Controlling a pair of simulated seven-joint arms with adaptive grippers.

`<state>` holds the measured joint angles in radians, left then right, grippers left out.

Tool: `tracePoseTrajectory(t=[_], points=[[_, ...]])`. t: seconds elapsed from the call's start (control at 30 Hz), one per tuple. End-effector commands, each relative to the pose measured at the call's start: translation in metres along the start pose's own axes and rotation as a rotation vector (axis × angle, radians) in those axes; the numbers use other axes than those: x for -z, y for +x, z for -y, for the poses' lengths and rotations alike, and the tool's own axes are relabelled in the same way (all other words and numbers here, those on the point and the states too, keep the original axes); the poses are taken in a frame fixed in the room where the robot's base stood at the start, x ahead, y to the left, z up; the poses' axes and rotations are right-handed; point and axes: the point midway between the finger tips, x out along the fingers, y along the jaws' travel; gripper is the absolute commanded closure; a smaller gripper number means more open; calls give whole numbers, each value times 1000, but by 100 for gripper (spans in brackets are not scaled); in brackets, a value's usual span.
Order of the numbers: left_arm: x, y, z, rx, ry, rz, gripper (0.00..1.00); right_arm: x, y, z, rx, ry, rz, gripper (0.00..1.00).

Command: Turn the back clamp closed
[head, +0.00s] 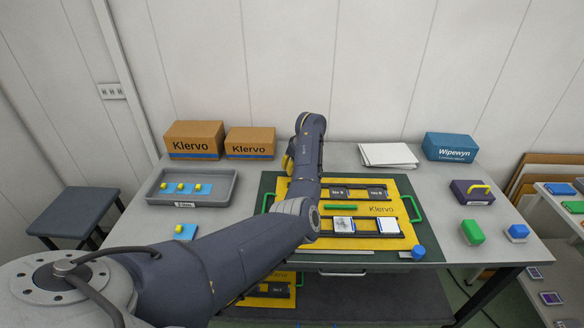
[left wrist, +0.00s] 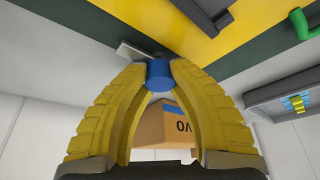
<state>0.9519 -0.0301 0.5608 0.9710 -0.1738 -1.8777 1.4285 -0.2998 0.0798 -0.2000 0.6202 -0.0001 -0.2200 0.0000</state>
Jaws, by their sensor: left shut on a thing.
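The blue knob of the back clamp (left wrist: 158,78) sits between the yellow fingertips of my left gripper (left wrist: 158,70) in the left wrist view. The fingers touch it from both sides. A light grey bar (left wrist: 135,52) lies beside the knob, over the edge of the dark green mat. In the head view my left gripper (head: 288,160) reaches down at the back left of the yellow board (head: 382,209), and my arm hides the back knob and bar. The front clamp has a blue knob (head: 418,252) and a grey bar (head: 345,251). My right gripper is not in view.
A grey tray (head: 229,188) with small blue-and-yellow pieces stands left. Cardboard boxes (head: 194,140), white sheets (head: 388,155) and a blue box (head: 451,147) line the back. A purple block (head: 472,193) and a green block (head: 472,232) stand right. Green handles (head: 412,209) flank the board.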

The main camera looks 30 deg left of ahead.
Motion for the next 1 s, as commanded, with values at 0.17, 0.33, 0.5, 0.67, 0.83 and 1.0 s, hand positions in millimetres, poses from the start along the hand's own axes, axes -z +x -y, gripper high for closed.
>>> tracePoseTrajectory(t=[0.17, 0.33, 0.5, 0.67, 0.83, 1.0], points=[[3, 0, 0, -15, 24, -4, 100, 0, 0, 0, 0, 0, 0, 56], [3, 0, 1, -49, 107, -5, 100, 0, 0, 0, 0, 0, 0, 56], [4, -1, 1, -104, 237, -7, 100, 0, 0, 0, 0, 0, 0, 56], [5, -1, 1, -162, 377, -8, 100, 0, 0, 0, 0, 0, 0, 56], [5, -2, 0, -225, 525, -8, 100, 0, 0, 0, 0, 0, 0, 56], [6, -2, 0, -287, 674, -10, 100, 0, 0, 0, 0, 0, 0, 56]])
